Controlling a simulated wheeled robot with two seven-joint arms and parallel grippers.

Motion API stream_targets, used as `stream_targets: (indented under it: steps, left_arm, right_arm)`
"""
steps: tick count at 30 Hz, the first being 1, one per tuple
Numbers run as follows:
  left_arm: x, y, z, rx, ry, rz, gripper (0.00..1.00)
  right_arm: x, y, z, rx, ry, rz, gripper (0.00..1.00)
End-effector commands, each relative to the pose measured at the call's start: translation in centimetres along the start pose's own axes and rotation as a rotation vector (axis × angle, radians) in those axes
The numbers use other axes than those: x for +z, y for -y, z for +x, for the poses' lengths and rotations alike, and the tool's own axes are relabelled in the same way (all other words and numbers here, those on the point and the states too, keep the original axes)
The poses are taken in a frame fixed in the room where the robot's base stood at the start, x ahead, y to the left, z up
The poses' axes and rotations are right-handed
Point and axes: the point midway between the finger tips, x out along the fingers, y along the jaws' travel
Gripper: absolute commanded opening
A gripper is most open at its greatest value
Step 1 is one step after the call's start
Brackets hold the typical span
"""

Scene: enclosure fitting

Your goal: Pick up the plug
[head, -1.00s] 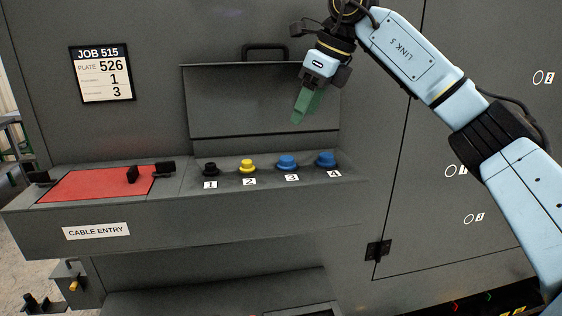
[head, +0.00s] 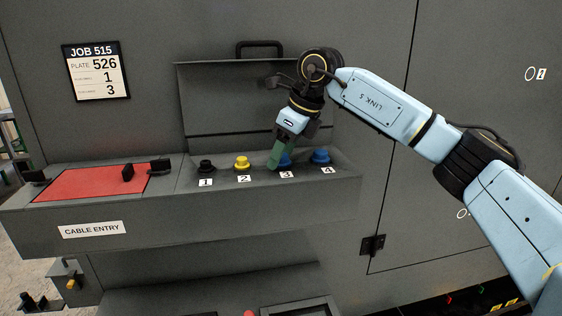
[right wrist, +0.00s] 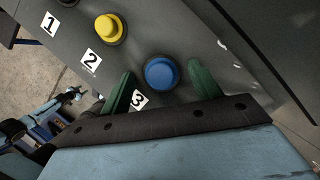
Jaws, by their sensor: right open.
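Several plugs stand in a row on the grey ledge (head: 225,181). The black one (head: 206,166) is at label 1, the yellow one (head: 242,163) at label 2, a blue one (head: 286,160) at label 3 and another blue one (head: 321,156) at label 4. My right gripper (head: 275,160) is at plug 3 and partly hides it in the head view. In the right wrist view its green fingers (right wrist: 162,85) are open, with blue plug 3 (right wrist: 161,73) between them, apart from both. The yellow plug (right wrist: 110,28) is to the left there. My left gripper is not in view.
A red plate (head: 90,184) with black clamps lies left of the plugs, above the CABLE ENTRY label (head: 90,230). A job card (head: 97,72) reads JOB 515, plate 526, then 1 and 3. A grey panel with a handle (head: 260,45) stands behind the plugs.

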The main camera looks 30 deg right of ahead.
Motion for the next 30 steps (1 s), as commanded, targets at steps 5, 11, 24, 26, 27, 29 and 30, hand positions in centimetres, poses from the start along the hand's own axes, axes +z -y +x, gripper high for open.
stream_targets:
  steps: [5,11,24,26,27,29,30]
  left_arm:
    - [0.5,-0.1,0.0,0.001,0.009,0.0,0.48]
    - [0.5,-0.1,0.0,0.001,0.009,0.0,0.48]
    - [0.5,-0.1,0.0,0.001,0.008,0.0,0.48]
    - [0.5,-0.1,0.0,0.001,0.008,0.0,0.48]
    - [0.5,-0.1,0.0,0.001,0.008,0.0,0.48]
    - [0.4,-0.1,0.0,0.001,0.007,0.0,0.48]
    - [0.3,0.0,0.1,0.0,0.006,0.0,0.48]
  right_arm:
    - [0.0,0.0,0.0,0.0,0.0,0.0,0.53]
    - [0.0,0.0,-0.1,0.0,0.0,0.0,0.27]
    - [0.1,0.0,-0.2,-0.001,0.002,0.0,0.09]
    - [0.2,0.0,-0.5,-0.001,0.003,0.0,0.09]
    - [0.4,0.0,-0.7,-0.002,0.005,-0.001,0.09]
    - [0.6,0.0,-1.3,-0.002,0.006,-0.001,0.09]
    - [0.8,0.0,-1.7,-0.002,0.005,-0.002,0.09]
